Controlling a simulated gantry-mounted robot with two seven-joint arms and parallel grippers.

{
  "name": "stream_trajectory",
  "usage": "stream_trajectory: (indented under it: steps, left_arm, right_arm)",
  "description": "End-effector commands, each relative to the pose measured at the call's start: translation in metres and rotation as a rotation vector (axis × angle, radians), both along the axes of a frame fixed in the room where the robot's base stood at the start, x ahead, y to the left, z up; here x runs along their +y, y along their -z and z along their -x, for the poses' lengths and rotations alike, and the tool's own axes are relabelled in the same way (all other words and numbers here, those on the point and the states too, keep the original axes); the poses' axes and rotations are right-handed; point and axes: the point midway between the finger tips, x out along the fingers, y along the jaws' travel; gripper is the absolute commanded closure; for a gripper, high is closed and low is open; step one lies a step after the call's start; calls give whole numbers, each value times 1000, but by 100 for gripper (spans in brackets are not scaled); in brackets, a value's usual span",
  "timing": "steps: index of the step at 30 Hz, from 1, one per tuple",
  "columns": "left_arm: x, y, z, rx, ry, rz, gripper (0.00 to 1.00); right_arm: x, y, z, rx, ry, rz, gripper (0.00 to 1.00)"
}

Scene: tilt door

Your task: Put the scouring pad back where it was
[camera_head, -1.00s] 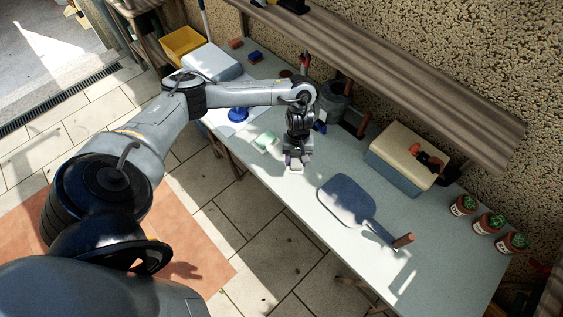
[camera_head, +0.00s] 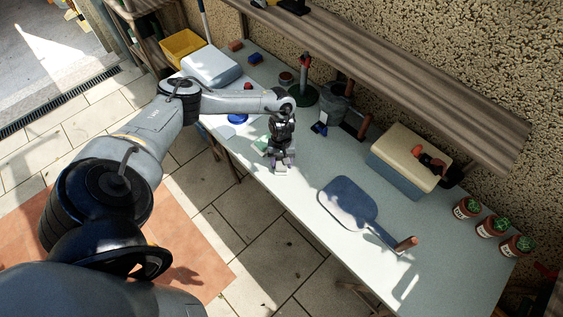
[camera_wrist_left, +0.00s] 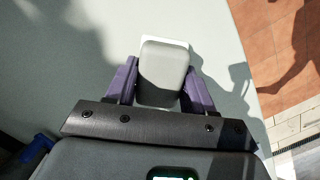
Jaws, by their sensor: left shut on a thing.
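My left gripper (camera_head: 281,166) is shut on a small rounded grey-and-white block, which I take to be the scouring pad (camera_wrist_left: 163,72). In the left wrist view its grey face sits between the two purple fingers, with a white edge at its far end. In the head view the gripper points down over the front part of the table (camera_head: 300,190). I cannot tell whether the pad touches the tabletop. A pale green, white-edged flat piece (camera_head: 261,145) lies just left of the gripper, partly hidden by it. My right gripper is not in view.
A blue-grey paddle-shaped board (camera_head: 348,200) lies to the right. A cream-and-blue box (camera_head: 408,155) and several potted cacti (camera_head: 491,226) stand farther right. A dark pot (camera_head: 335,100) and a small blue item (camera_head: 320,128) are behind. The table's front edge is close to the gripper.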

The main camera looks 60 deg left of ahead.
Motion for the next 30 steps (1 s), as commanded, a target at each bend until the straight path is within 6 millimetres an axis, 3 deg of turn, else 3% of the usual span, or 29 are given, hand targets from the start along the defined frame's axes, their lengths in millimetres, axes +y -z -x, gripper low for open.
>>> stream_trajectory:
  steps: [11,12,16,26,30]
  left_arm:
    - [0,3,0,0,0,0,96]
    - [1,3,0,0,0,-1,41]
    - [1,2,0,0,0,-1,22]
    - [0,0,0,-1,0,0,22]
    - [1,-10,-1,-1,-1,0,22]
  right_arm:
    - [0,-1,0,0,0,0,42]
    - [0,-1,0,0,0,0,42]
    - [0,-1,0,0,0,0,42]
    - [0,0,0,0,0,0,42]
    - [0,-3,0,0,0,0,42]
